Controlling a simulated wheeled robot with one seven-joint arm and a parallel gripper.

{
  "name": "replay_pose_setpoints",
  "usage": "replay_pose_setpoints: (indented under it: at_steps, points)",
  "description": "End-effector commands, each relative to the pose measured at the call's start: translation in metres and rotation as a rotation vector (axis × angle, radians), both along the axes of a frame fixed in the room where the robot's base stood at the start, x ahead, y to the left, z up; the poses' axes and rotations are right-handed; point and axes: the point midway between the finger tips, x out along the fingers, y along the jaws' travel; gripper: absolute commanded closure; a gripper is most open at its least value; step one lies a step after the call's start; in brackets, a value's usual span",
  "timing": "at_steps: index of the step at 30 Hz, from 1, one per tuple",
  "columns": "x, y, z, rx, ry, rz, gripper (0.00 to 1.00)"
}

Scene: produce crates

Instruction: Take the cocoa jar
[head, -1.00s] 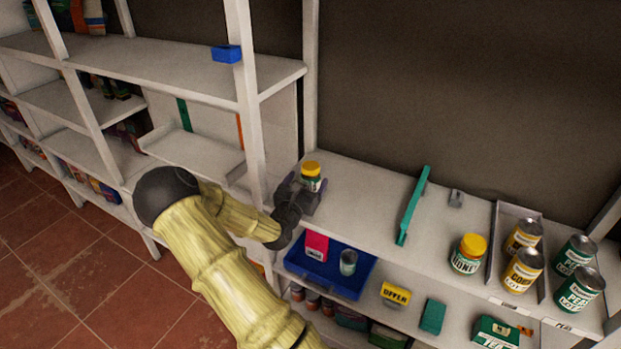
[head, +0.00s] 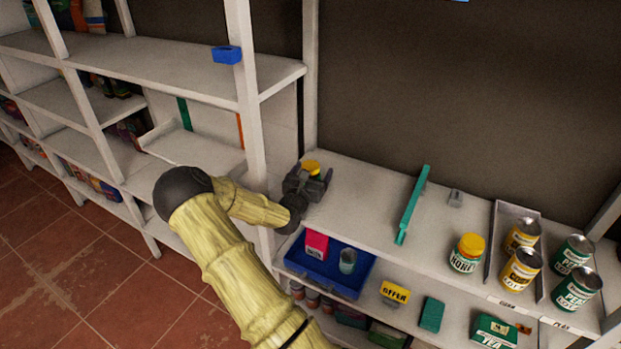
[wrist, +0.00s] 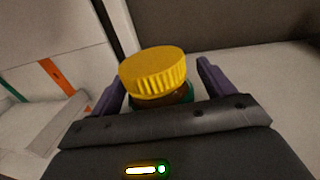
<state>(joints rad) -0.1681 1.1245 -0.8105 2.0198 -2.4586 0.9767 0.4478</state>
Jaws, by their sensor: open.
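A jar with a yellow lid (head: 311,166) stands at the left end of the upper shelf. In the wrist view its ribbed yellow lid (wrist: 155,72) shows above a brown body with a bit of green; its label is hidden, so I cannot read whether it says cocoa. My gripper (head: 315,180) is open around this jar, one purple finger on each side in the wrist view (wrist: 160,88). I cannot tell whether either finger touches it. Another yellow-lidded jar (head: 467,253), with a honey label, stands farther right on the same shelf.
A white post (head: 252,120) rises close on the left of my gripper. A teal divider (head: 412,205) stands to its right, with bare shelf between. Yellow and green cans (head: 522,268) stand at the right. A blue tray (head: 300,262) sits on the shelf below.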

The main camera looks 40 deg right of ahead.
Motion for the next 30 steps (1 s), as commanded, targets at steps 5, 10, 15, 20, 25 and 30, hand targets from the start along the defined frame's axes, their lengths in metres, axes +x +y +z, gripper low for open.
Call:
replay_pose_setpoints:
  at_steps: [5, 10, 15, 20, 25, 30]
  points:
    - [0.000, 0.000, 0.000, 0.000, 0.000, 0.000, 0.19]
    - [0.000, 0.000, 0.000, 0.000, 0.000, 0.000, 0.45]
    - [0.000, 0.000, 0.000, 0.000, 0.000, 0.000, 0.78]
    - [0.000, 0.000, 0.001, -0.001, -0.002, 0.000, 0.78]
    - [0.000, 0.000, 0.005, -0.002, -0.003, 0.000, 0.78]
    - [0.000, 0.000, 0.023, 0.000, -0.005, 0.000, 0.78]
